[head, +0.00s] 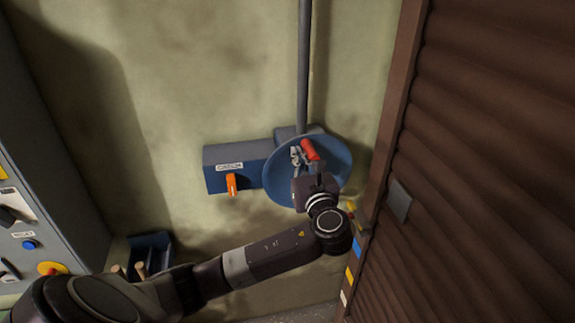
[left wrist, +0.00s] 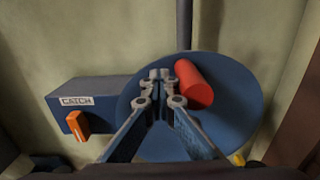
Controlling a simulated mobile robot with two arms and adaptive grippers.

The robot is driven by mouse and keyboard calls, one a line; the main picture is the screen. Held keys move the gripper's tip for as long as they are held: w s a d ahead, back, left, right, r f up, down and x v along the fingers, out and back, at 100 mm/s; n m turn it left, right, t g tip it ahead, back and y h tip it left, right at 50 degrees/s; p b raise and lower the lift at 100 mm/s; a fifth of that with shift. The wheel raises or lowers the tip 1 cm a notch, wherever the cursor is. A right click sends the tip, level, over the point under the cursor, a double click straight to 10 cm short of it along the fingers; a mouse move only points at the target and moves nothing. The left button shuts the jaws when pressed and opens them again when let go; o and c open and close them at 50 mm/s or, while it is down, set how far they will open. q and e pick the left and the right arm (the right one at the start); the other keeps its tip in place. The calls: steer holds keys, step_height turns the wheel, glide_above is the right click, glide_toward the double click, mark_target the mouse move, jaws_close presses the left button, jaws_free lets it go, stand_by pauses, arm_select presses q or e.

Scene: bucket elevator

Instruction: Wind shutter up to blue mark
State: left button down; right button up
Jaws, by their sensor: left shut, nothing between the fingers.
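The brown slatted shutter (head: 490,170) fills the right side of the head view. Blue (head: 357,246), yellow (head: 350,275) and white (head: 344,297) marks sit low along its frame. A blue round wheel (head: 275,185) with a red handle (head: 310,150) is on the wall left of the shutter. My left gripper (head: 296,155) is shut and empty in front of the wheel. In the left wrist view its closed fingertips (left wrist: 160,74) lie just left of the red handle (left wrist: 193,84); I cannot tell whether they touch. My right gripper is out of view.
A blue-grey box (head: 212,178) labelled CATCH, with an orange lever (head: 231,185), adjoins the wheel on the left. A grey pipe (head: 304,70) rises above it. A grey control cabinet (head: 45,180) stands at far left, near a dark bin (head: 150,245).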

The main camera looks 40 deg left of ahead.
arm_select(q)
steer(key=w+d, duration=0.6)
steer(key=shift+w+d+f, duration=0.15)
steer(key=shift+w, duration=0.25)
steer(key=w+d+f+b, duration=0.1)
steer(key=f, duration=0.1)
steer(key=w+d+f+b, duration=0.1)
steer(key=w, duration=0.1)
steer(key=w+d+f+b, duration=0.1)
steer(key=d+f+b, duration=0.1)
steer(key=shift+w+f, duration=0.15)
steer(key=shift+f, duration=0.15)
steer(key=f+b, duration=0.1)
steer(key=f, duration=0.1)
steer(key=f+b, duration=0.1)
steer(key=f, duration=0.2)
steer(key=f+b, duration=0.2)
steer(key=shift+w+d+f, duration=0.15)
steer(key=shift+w+d, duration=0.15)
steer(key=shift+w, duration=0.1)
steer(key=s+a+f+p, duration=0.2)
steer(key=s+a+f, duration=0.3)
steer(key=f, duration=0.3)
steer(key=shift+s+f, duration=0.3)
steer(key=shift+f, duration=0.1)
steer(key=shift+a, duration=0.1)
steer(key=shift+r, duration=0.1)
